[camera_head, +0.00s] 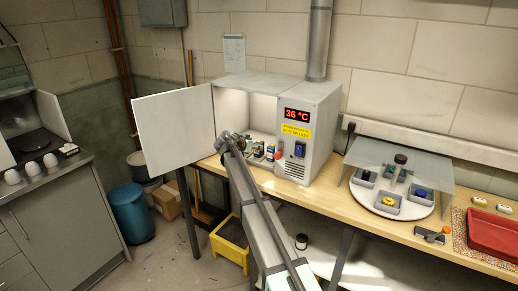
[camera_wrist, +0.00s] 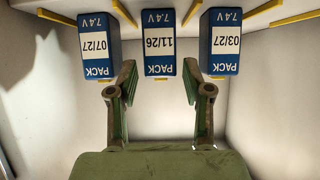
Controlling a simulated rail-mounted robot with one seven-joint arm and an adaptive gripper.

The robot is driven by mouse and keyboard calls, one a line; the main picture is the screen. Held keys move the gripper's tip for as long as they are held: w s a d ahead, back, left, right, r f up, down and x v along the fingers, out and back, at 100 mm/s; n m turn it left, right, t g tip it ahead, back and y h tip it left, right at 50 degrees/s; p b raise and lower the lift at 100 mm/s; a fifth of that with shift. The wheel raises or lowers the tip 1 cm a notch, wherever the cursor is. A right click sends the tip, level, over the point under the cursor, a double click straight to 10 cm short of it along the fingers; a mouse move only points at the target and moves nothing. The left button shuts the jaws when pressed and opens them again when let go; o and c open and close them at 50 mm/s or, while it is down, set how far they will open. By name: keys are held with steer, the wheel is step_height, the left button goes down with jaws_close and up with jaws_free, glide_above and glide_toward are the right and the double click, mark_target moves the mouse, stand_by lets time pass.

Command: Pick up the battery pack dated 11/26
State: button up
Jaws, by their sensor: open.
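Three blue battery packs with white labels stand in a row in the wrist view. The pack dated 11/26 (camera_wrist: 159,45) is in the middle, the pack dated 07/27 (camera_wrist: 96,45) is on the left, and the pack dated 03/27 (camera_wrist: 221,42) is on the right. My gripper (camera_wrist: 158,78) is open and empty, its two fingers spread to either side of the 11/26 pack's near end. I cannot tell how far the fingertips are from the pack. In the head view my gripper (camera_head: 234,146) is at the open front of the white heated cabinet (camera_head: 262,84); the packs are too small to read there.
Yellow dividers (camera_wrist: 192,12) separate the packs. The cabinet door (camera_head: 172,132) stands open on the left. The cabinet's display (camera_head: 297,114) reads 36 °C. A round turntable (camera_head: 408,208) with trays under a clear shield and a red tray (camera_head: 494,234) are on the bench to the right.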

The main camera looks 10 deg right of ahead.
steer(key=shift+p+x, duration=1.1)
steer(key=shift+x, duration=1.5)
steer(key=shift+c, duration=0.4)
jaws_close()
